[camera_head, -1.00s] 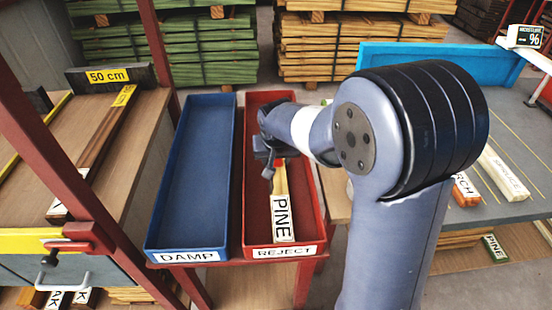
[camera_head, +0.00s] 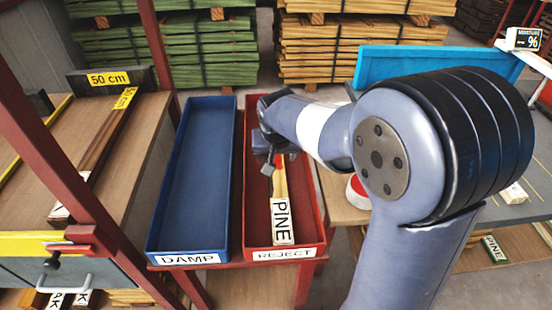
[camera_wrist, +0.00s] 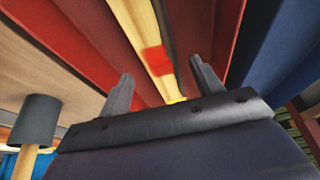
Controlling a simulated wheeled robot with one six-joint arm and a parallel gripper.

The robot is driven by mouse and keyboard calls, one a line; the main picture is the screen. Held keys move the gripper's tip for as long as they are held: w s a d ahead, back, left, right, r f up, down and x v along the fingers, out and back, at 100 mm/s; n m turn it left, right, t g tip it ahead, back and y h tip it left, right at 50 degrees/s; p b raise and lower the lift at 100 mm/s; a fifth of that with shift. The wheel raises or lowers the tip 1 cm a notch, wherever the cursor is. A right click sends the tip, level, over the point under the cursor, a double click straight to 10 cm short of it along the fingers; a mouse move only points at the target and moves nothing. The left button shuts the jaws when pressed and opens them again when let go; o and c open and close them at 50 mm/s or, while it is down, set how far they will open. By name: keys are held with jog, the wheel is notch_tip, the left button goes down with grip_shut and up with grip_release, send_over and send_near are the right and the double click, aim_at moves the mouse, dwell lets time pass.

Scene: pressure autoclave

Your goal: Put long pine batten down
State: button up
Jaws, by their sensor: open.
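The long pine batten (camera_head: 281,215) lies lengthwise in the red REJECT tray (camera_head: 312,222), its PINE label at the near end. In the wrist view the pale batten (camera_wrist: 138,22) has a red band and rests on the red tray floor. My gripper (camera_head: 268,168) is over the tray, above the batten's middle part. In the wrist view my gripper's two fingers (camera_wrist: 160,88) stand apart, one on each side of the batten, with gaps between. The batten's far part is hidden behind my arm in the head view.
The blue DAMP tray (camera_head: 192,185) stands empty just left of the red one. A bench with wood pieces and a 50 cm stop (camera_head: 108,79) is at the left. A blue-backed table (camera_head: 420,68) and a moisture meter (camera_head: 524,39) are at the right. Timber stacks fill the back.

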aim_at(276, 163)
jog(key=v, duration=0.7)
jog(key=shift+s+r+p, duration=0.25)
jog(key=shift+r+p, duration=0.1)
jog(key=shift+p, duration=0.1)
jog(key=b+x, duration=0.2)
jog(key=x, duration=1)
jog(key=shift+f, duration=0.15)
jog(key=shift+w+r+p, duration=0.1)
jog(key=shift+r+p, duration=0.3)
jog(key=shift+r, duration=1.7)
jog(key=shift+f, duration=0.15)
